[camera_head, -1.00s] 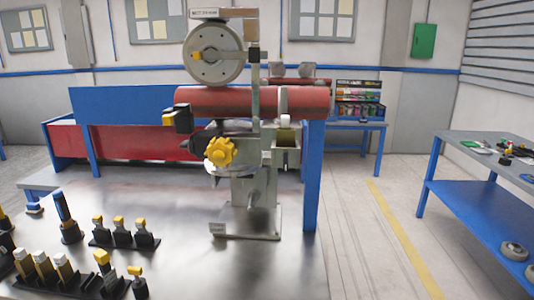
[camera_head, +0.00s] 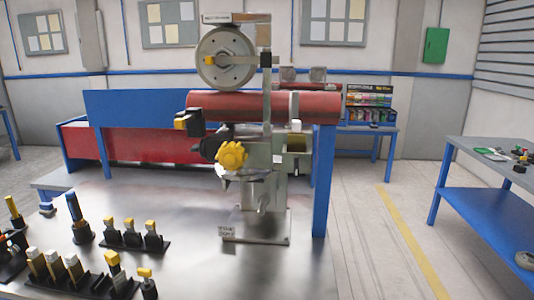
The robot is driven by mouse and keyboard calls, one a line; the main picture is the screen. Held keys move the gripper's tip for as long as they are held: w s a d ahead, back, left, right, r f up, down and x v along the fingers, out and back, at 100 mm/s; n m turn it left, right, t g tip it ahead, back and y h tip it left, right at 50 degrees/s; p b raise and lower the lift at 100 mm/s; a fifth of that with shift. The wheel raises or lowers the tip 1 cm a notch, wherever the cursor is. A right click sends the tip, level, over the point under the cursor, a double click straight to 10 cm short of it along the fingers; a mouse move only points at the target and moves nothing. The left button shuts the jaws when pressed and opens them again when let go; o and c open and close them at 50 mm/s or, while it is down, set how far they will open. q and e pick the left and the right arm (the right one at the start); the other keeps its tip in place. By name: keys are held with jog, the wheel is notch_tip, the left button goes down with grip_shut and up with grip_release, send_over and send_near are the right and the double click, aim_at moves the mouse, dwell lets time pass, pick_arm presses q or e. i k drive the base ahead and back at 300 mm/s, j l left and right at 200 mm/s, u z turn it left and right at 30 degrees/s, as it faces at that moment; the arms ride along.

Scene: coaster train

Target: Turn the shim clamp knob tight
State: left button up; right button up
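A yellow lobed knob (camera_head: 232,156) sits on the front of a grey upright fixture (camera_head: 262,185) that stands on the metal table. I take it for the shim clamp knob, but its label cannot be read. A red tube (camera_head: 225,106) runs across the fixture behind and above the knob. Nothing touches the knob. Neither of my grippers is in view.
Several black-based tools with yellow tops (camera_head: 133,234) stand at the table's front left. The metal table (camera_head: 190,262) is bare between them and the fixture. A blue post (camera_head: 324,180) rises at the fixture's right. A blue workbench (camera_head: 480,205) stands far right.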

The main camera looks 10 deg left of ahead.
aim_at(296, 162)
jog(key=k+j+z, duration=1.15)
